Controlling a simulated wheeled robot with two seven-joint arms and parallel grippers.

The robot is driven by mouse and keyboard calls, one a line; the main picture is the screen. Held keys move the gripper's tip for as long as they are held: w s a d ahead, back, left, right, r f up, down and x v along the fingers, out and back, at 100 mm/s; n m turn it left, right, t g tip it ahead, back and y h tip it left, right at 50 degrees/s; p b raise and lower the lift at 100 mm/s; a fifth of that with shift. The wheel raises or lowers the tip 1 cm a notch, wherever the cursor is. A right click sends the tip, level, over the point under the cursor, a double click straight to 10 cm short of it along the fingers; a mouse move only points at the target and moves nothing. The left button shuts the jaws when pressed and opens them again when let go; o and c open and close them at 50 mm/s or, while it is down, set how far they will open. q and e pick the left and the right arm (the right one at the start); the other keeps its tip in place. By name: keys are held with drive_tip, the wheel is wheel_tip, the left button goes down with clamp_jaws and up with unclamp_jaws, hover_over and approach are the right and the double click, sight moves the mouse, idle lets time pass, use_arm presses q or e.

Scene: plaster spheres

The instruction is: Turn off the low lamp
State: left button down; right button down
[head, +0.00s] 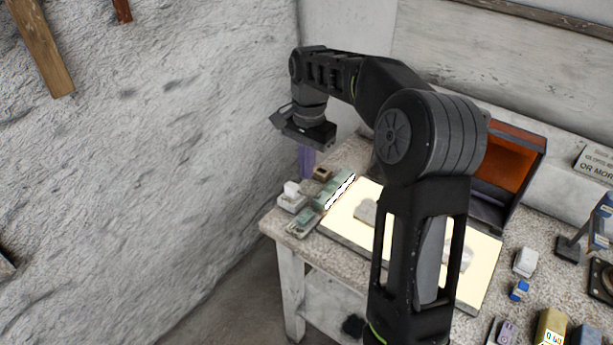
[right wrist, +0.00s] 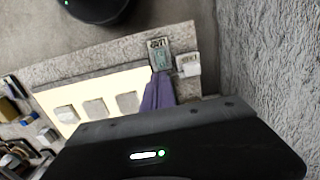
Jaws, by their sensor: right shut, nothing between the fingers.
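A flat panel (head: 350,229) on the table glows cream; it also shows lit in the right wrist view (right wrist: 75,115). I cannot tell which of these lights is the low lamp, and no switch is clear. My right gripper (head: 306,174) is above the table's left back corner, its purple fingers pointing down and shut with nothing between them. The fingers show in the right wrist view (right wrist: 160,76), in front of a small green box (right wrist: 160,55). My left gripper is not in view.
A white block (head: 292,196) stands at the table's left edge. Pale pieces lie on the panel, partly behind my right arm. An orange-lined box (head: 510,158) stands at the back. Small items crowd the right side. A rough plaster wall (head: 170,130) rises at the left.

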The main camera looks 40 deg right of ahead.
drive_tip(key=shift+w+d+y+p, duration=0.3)
drive_tip(key=shift+w+d+y, duration=0.25)
drive_tip(key=shift+y, duration=0.15)
drive_tip(key=shift+r, duration=0.1)
